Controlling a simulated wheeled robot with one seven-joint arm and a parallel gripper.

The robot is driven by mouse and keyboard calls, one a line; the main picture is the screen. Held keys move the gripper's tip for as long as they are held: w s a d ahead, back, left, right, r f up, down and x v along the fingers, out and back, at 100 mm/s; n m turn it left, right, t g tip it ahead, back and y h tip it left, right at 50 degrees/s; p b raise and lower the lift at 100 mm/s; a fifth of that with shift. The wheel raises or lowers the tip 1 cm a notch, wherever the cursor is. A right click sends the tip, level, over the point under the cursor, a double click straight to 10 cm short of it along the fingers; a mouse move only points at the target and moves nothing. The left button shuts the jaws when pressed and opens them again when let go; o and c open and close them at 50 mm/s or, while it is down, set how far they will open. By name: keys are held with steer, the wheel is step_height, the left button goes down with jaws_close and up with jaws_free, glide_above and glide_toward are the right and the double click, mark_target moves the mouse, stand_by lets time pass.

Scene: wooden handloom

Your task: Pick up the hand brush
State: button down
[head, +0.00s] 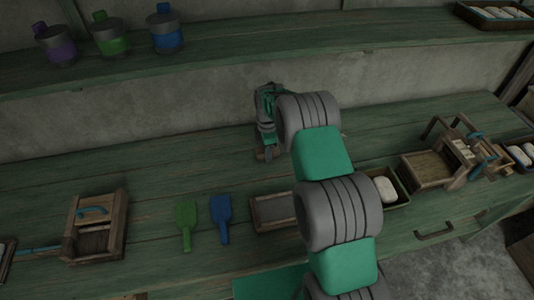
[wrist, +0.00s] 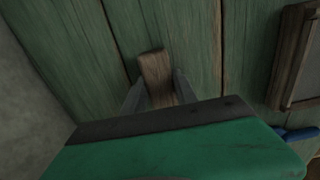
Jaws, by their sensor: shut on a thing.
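The hand brush (wrist: 155,72) shows in the wrist view as a brown wooden piece between my two grey fingers. My gripper (wrist: 160,92) is shut on it. The brush's lower part is hidden behind the gripper body, and its bristles do not show. In the head view my gripper (head: 266,144) is low at the back of the bench by the wall, with a small bit of the brush (head: 261,155) beside it. I cannot tell whether the brush touches the bench.
A shelf (head: 270,38) with lidded jars hangs above.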

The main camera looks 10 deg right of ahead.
steer(key=shift+r+b, duration=0.45)
steer(key=shift+r, duration=0.15)
steer(key=shift+w+r+b, duration=0.1)
steer(key=shift+r+b, duration=0.5)
steer(key=shift+r, duration=0.25)
steer(key=s+d+r+b, duration=0.2)
steer(key=s+r+b, duration=0.1)
steer(key=s+r, duration=0.7)
steer(key=s, duration=0.4)
steer(key=shift+d, duration=0.35)
